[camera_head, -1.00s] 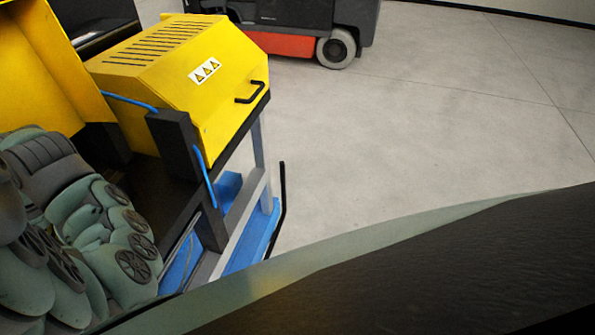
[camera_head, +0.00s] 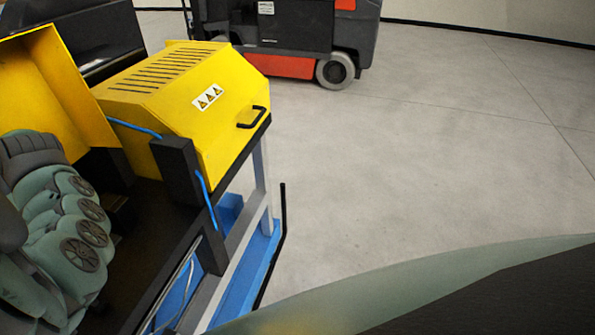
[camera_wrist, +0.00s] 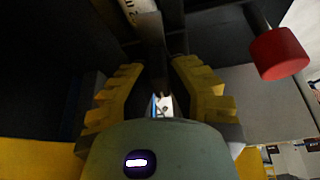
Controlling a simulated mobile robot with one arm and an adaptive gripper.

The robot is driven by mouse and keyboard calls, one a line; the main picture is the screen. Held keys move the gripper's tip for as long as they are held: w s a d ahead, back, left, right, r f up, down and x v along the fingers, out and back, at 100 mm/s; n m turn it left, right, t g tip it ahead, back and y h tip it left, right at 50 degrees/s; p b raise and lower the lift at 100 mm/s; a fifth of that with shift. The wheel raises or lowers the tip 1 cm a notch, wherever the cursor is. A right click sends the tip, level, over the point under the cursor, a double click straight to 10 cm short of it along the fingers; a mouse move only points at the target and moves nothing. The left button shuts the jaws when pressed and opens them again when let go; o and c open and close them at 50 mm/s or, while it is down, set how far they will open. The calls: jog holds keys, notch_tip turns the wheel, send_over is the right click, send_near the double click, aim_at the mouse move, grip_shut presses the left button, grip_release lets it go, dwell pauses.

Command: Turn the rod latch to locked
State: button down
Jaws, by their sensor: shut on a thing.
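In the wrist view, my gripper (camera_wrist: 158,90) has its yellow fingers closed in on either side of a narrow grey metal bar (camera_wrist: 150,30), which looks like part of the rod latch. The bar's end runs down between the fingers, and the exact contact is dark and partly hidden. A red knob (camera_wrist: 278,53) on a short dark rod is to the upper right, apart from the fingers. Whether it belongs to the latch, I cannot tell. In the head view the gripper and the latch do not show; my arm links cover the lower left.
A yellow machine housing (camera_head: 190,95) with a black handle (camera_head: 253,118) stands on a dark bench with a blue base (camera_head: 245,265). A raised yellow panel (camera_head: 65,85) is at the left. A forklift (camera_head: 290,45) is parked behind. The grey floor (camera_head: 450,150) to the right is clear.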

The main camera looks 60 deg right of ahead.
jog(key=shift+n, duration=0.5)
jog(key=shift+f, duration=0.1)
jog(key=c, duration=0.9)
grip_release()
jog(key=shift+c, duration=0.2)
jog(key=shift+g, duration=0.3)
